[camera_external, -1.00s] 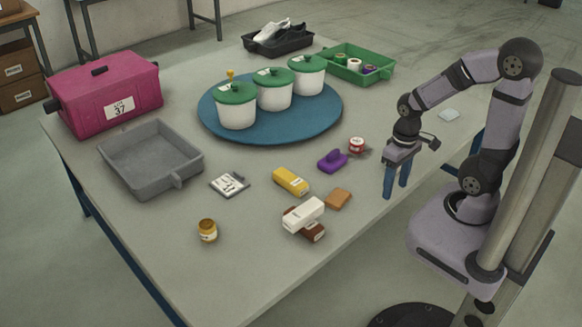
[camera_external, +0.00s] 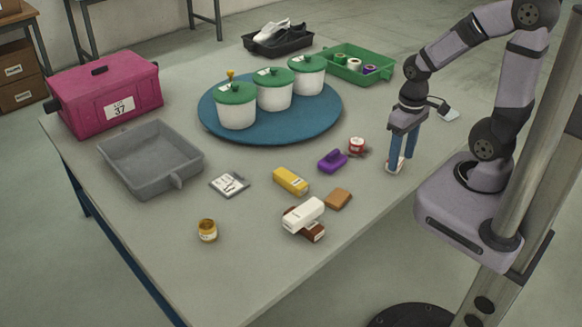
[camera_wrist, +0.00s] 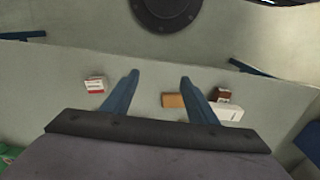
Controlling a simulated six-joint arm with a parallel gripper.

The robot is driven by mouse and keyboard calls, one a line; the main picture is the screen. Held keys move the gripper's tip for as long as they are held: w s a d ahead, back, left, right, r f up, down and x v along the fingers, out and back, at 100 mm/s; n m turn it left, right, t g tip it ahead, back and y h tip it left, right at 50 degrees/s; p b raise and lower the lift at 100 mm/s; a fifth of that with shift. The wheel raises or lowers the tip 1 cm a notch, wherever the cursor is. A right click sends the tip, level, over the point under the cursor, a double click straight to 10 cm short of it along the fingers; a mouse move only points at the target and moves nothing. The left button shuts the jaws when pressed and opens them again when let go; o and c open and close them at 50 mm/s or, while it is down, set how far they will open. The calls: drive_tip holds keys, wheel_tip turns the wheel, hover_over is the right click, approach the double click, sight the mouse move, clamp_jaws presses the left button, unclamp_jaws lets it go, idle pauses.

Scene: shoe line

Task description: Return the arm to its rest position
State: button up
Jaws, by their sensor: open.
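My gripper (camera_external: 401,164) hangs over the right part of the table, its two blue fingers pointing down and parted. In the wrist view my gripper (camera_wrist: 159,79) is open, with nothing between its fingertips.
A tan block (camera_external: 338,199), a white box (camera_external: 303,214) on a brown one, a yellow box (camera_external: 290,181) and a purple item (camera_external: 332,161) lie left of my gripper. A blue round tray (camera_external: 330,108) holds lidded white pots. A grey tray (camera_external: 150,158) stands far left.

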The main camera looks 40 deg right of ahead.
wheel_tip(320, 180, up, 11)
drive_tip(key=p, duration=0.8)
drive_tip(key=shift+p, duration=0.3)
